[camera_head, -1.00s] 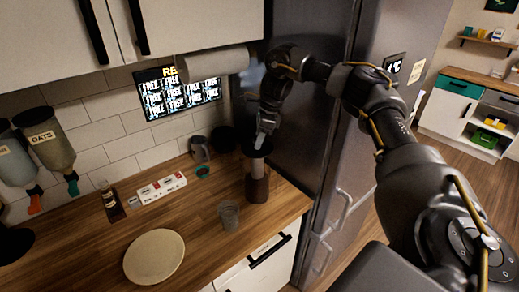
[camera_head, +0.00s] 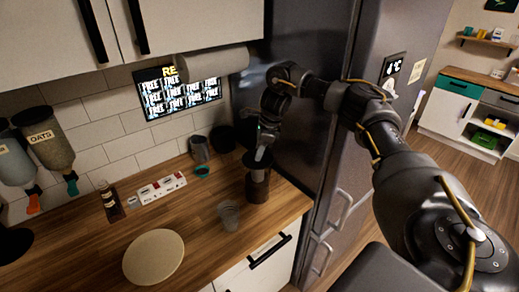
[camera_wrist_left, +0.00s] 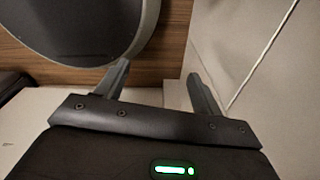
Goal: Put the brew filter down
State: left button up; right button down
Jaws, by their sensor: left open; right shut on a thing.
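The brew filter (camera_head: 257,161) is a dark piece with a round rim at the top of a dark cylindrical vessel (camera_head: 257,190) near the counter's right end. Its lower part looks to sit down in the vessel, but I cannot tell how deep. My right gripper (camera_head: 262,151) is shut on the filter from above, with the arm reaching in from the right. My left gripper (camera_wrist_left: 160,85) shows only in the left wrist view, open with nothing between its fingers.
A small glass (camera_head: 229,215) stands just left of the vessel. The dark fridge (camera_head: 310,110) rises close on the right.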

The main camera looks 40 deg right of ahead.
jog(key=c, duration=1.1)
grip_release()
jog(key=shift+r, duration=0.1)
jog(key=shift+r, duration=0.3)
jog(key=v, duration=1.2)
jog(key=shift+r+p, duration=0.25)
jog(key=shift+p, duration=0.15)
jog(key=shift+s+a+f, duration=0.1)
jog(key=shift+a, duration=0.05)
